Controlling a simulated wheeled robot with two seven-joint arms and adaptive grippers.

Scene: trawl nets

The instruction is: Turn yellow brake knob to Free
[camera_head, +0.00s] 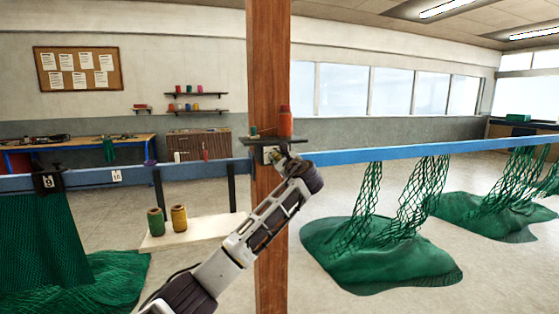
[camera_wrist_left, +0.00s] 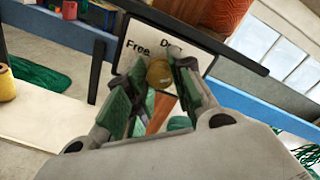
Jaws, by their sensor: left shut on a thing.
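In the left wrist view the yellow brake knob (camera_wrist_left: 159,72) sits between the green-padded fingertips of my left gripper (camera_wrist_left: 155,80), which is shut on it. Behind it is a white label plate (camera_wrist_left: 137,36). The word "Free" shows on the plate's left and a word starting with "D" at its upper right, partly hidden. Which way the knob points cannot be told. In the head view my left gripper (camera_head: 277,158) is at the plate on the wooden post (camera_head: 268,60), and the knob is hidden or too small to make out. My right gripper is not in view.
A narrow dark shelf (camera_wrist_left: 200,34) with a red-orange spool (camera_wrist_left: 223,14) juts out just above the plate. A blue rail (camera_head: 400,150) runs left and right of the post. Green nets (camera_head: 380,250) hang from it. Green and yellow spools (camera_head: 179,218) stand on a low white board.

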